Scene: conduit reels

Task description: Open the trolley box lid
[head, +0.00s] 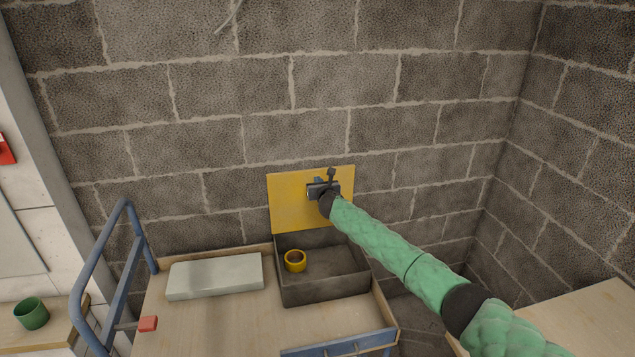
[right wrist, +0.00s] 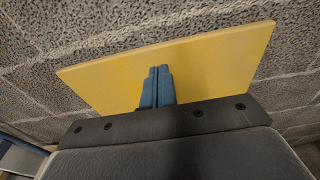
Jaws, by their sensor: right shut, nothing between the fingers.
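The trolley box (head: 322,281) is a dark grey open-topped box on the trolley's wooden deck. Its yellow lid (head: 290,203) stands raised, roughly upright, at the box's back edge in front of the block wall. A yellow ring-shaped roll (head: 295,261) lies inside the box. My right gripper (head: 323,187) is in front of the lid's upper part. In the right wrist view its blue fingers (right wrist: 157,87) are together with nothing between them, and the yellow lid (right wrist: 210,65) lies behind them. I cannot tell whether they touch the lid. My left gripper is not in view.
A pale grey slab (head: 215,276) lies on the trolley deck (head: 225,322) left of the box. Blue trolley rails (head: 88,278) rise at the left. A green mug (head: 31,313) stands on a wooden surface at far left. Another wooden surface (head: 585,322) is at right.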

